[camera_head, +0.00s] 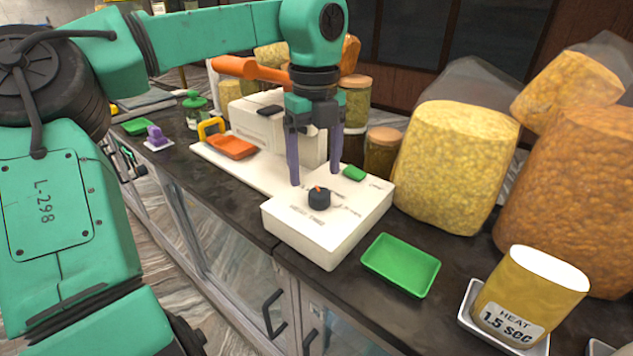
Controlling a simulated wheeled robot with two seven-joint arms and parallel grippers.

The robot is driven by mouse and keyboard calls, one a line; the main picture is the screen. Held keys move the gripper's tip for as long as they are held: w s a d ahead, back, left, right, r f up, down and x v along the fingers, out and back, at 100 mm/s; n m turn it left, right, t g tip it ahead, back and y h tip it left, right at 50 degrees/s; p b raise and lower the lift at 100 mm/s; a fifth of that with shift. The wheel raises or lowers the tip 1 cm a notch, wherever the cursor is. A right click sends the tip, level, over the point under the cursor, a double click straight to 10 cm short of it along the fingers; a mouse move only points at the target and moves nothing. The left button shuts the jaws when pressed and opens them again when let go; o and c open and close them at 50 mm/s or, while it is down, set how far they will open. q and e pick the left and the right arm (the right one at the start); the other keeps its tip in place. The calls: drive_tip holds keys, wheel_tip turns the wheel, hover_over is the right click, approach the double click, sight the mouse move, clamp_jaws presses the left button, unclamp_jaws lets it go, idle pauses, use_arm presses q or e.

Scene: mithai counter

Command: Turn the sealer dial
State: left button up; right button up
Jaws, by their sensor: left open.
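The sealer (240,137) is a long white machine on the dark counter, with an orange-handled lever at its back and a white control box (335,222) at its near end. A black dial (319,198) with an orange pointer mark stands on top of the box, with small printed labels around it. My left gripper (314,180) points down just above and behind the dial. Its two purple-grey fingers are apart and empty, and they do not appear to touch the dial. A green button (354,173) sits behind the dial. My right gripper is not seen.
A yellow cylinder reading "HEAT 1.5 sec" (528,290) stands in a white tray at right. A green tray (401,264) lies beside the control box. Large snack bags (455,165) and lidded jars (383,150) crowd behind. Cabinet doors drop below the counter's front edge.

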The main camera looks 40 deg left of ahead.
sight(320, 193)
use_arm(q)
drive_tip(key=f, duration=0.1)
drive_tip(key=w+f, duration=0.1)
drive_tip(key=f, duration=0.1)
drive_tip(key=w+f+p, duration=0.1)
drive_tip(key=f, duration=0.1)
drive_tip(key=shift+s+f, duration=0.1)
drive_tip(key=shift+f, duration=0.05)
drive_tip(key=shift+s, duration=0.5)
drive_tip(key=c, duration=0.9)
drive_tip(key=shift+d, duration=0.1)
clamp_jaws()
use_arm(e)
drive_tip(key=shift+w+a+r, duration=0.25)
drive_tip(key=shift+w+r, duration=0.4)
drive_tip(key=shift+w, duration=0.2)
